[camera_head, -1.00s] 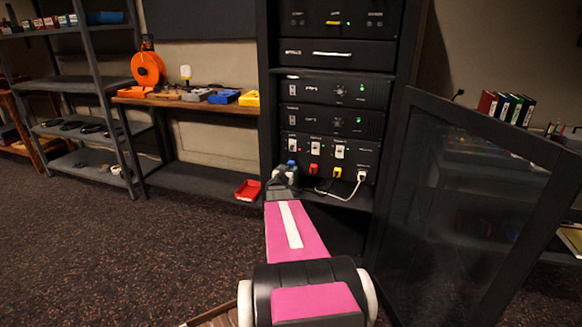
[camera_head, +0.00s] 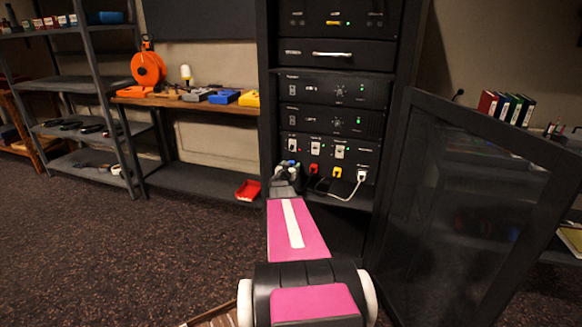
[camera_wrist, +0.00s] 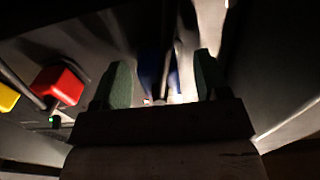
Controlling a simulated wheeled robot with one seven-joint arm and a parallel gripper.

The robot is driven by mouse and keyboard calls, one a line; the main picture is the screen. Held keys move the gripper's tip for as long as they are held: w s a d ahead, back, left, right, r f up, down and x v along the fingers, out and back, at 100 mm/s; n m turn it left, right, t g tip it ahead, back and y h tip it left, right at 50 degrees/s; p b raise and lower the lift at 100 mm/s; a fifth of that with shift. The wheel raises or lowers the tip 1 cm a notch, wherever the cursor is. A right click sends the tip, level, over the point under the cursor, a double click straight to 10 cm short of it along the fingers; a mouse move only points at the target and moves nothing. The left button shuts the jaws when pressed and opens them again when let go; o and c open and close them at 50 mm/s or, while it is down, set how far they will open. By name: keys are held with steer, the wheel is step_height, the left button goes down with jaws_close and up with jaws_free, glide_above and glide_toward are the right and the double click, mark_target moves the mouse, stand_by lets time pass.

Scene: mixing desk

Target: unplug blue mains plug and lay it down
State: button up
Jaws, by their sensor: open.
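The blue mains plug (camera_head: 291,163) is at the left end of the socket row low in the rack, mostly hidden behind my gripper in the head view. In the wrist view the blue plug (camera_wrist: 152,68) shows as a dark blue shape between the two green finger pads. My gripper (camera_wrist: 162,80) is open, with one pad on each side of the plug. Gaps show beside the plug; I cannot tell if either pad touches it. In the head view my gripper (camera_head: 287,172) is right at the socket panel.
A red plug (camera_head: 314,169), a yellow plug (camera_head: 337,172) and a white plug (camera_head: 362,175) with a white cable sit to the right. The rack's glass door (camera_head: 450,200) stands open at right. A red tray (camera_head: 248,190) lies on the low shelf to the left.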

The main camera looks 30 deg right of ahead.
stand_by(0.4)
jaws_close()
steer(key=v, duration=0.6)
stand_by(1.4)
